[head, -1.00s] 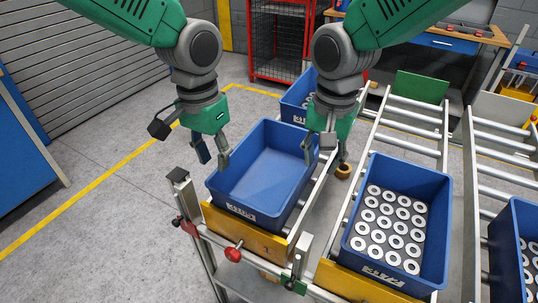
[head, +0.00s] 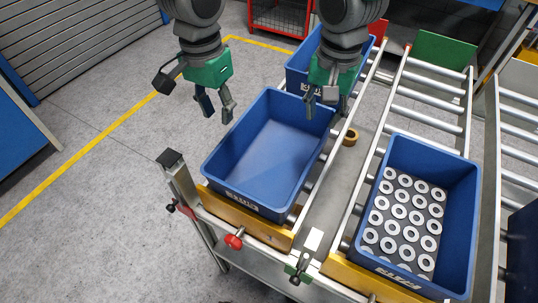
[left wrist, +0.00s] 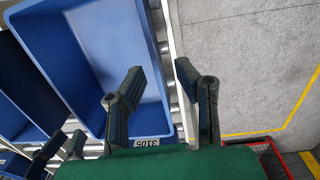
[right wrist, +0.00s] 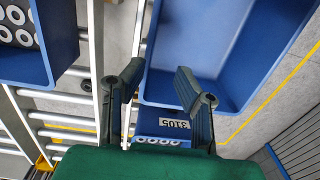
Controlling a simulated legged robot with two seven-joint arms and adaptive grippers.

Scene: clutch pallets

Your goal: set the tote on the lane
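An empty blue tote (head: 221,183) sits on the left roller lane (head: 318,180), its front end close behind a yellow stop board (head: 250,219). It looks level. It also shows in the left wrist view (left wrist: 151,30) and the right wrist view (right wrist: 166,90). My left gripper (head: 216,111) is open and empty, above the tote's far left side. My right gripper (head: 327,108) is open and empty near the far right corner. Both wrist views show gaps between the fingers (left wrist: 161,68) (right wrist: 160,72). Whether a finger still touches the rim is unclear.
Another blue tote (head: 300,70) stands behind on the same lane. A blue tote with several ring parts (head: 455,225) stands on the lane to the right. A brass-coloured ring (head: 350,137) lies between the lanes. Red-knobbed clamp (head: 233,241) at the front. Floor left is clear.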

